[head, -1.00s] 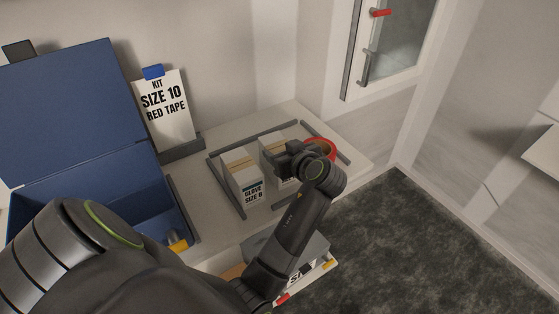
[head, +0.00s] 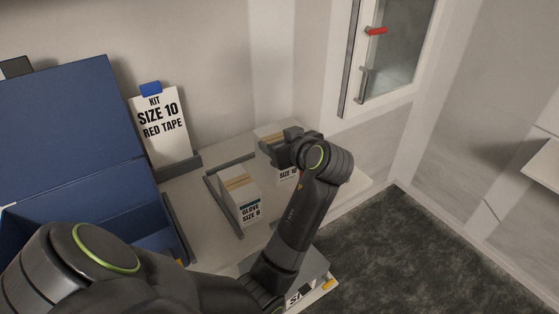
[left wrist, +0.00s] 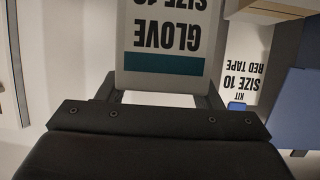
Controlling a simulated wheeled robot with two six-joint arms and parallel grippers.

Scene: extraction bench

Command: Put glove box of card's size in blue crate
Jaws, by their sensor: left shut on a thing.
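My left gripper (head: 283,148) is shut on the white size 10 glove box (head: 288,176). In the head view the gripper and wrist cover part of this box, and it appears raised. In the left wrist view the box (left wrist: 166,40) sits between the fingers with its GLOVE SIZE 10 label upside down. The card (head: 161,125) reads KIT SIZE 10 RED TAPE and stands upright at the back wall. The blue crate (head: 95,212) is at the left with its lid (head: 70,125) up; my arm hides part of it. My right gripper is not in view.
A size 8 glove box (head: 240,195) stands on the bench between the held box and the crate. Dark rails (head: 222,200) edge its place. Dark floor lies right of the bench.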

